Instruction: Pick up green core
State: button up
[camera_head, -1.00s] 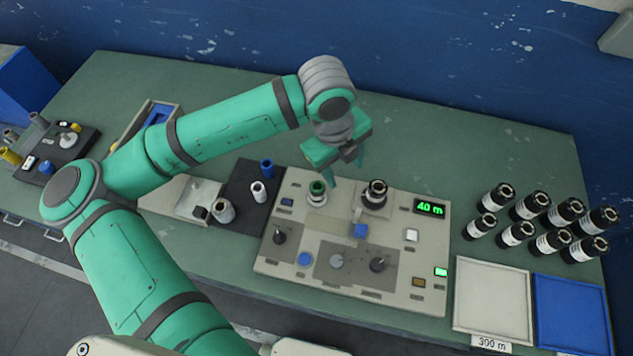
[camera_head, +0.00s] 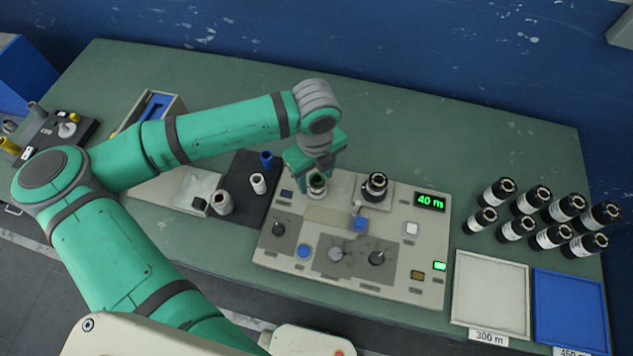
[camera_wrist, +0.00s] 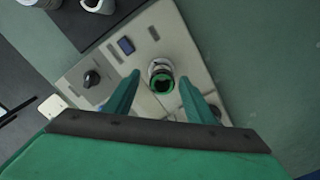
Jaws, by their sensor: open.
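The green core (camera_wrist: 162,84) stands upright in a pale round holder on the grey machine panel (camera_head: 345,275). In the head view the green core (camera_head: 317,183) shows just below my gripper and is partly covered by it. My gripper (camera_head: 318,180) is above the core, pointing down. In the wrist view my gripper (camera_wrist: 160,85) is open, one finger on each side of the core. The core lies between the fingers with a gap to each; I cannot tell the exact height left above it.
A black roll (camera_head: 375,186) stands on the panel right of the core. A blue core (camera_head: 266,160) and a white core (camera_head: 258,184) stand on a dark mat to the left. Several black rolls, a white tray (camera_head: 490,326) and a blue tray (camera_head: 570,340) are at the right.

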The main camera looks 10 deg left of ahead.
aim_at(318, 182)
jog(key=shift+w+d+f, duration=0.1)
jog(key=shift+f, duration=1.4)
jog(key=shift+w, duration=0.1)
jog(key=c, duration=1)
jog(key=shift+d, duration=0.1)
jog(key=shift+c, duration=0.6)
